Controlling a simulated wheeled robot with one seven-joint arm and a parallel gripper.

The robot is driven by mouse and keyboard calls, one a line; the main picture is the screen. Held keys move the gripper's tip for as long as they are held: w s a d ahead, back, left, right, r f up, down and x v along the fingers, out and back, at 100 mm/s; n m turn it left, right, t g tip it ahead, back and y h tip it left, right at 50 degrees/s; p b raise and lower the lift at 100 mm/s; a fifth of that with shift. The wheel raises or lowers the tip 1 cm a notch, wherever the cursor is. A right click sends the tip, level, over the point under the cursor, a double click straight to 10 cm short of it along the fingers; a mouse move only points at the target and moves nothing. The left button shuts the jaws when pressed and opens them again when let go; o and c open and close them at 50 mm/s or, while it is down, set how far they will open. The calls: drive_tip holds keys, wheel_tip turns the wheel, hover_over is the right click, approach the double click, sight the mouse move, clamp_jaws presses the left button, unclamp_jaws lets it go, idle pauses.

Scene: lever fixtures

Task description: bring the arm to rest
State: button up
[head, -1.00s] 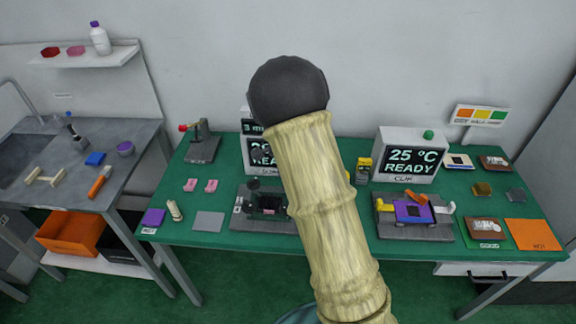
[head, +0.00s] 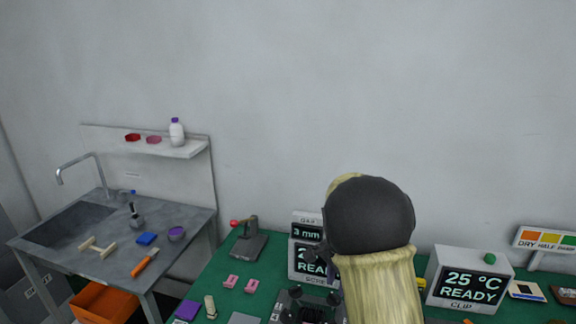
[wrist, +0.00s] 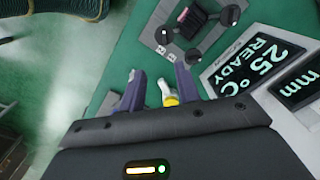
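My arm (head: 372,220) stands in front of the green table in the head view and hides part of it. My gripper (wrist: 157,80) shows in the wrist view with its two dark purple fingers apart. A small yellow-and-white bottle (wrist: 168,93) appears in the gap between them, seen beyond the fingers; I see no grip on it. The fixture with black knobs (wrist: 198,22) lies past the fingertips. In the head view the fingers are mostly hidden behind my arm.
The green table (head: 262,272) carries a CLIP readout box (head: 468,280), a 3 mm readout box (head: 304,262), a red-tipped lever stand (head: 248,243) and pink pieces (head: 231,281). A grey sink bench (head: 110,245) stands left under a wall shelf (head: 180,148). The air above the table is clear.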

drive_tip(key=s+r+n+t, duration=0.1)
drive_tip(key=s+n+t, duration=0.1)
drive_tip(key=s+n, duration=1)
drive_tip(key=s, duration=0.7)
drive_tip(key=shift+s+r, duration=0.25)
drive_tip(key=shift+r, duration=0.1)
drive_tip(key=shift+w+d, duration=0.1)
idle(1.0)
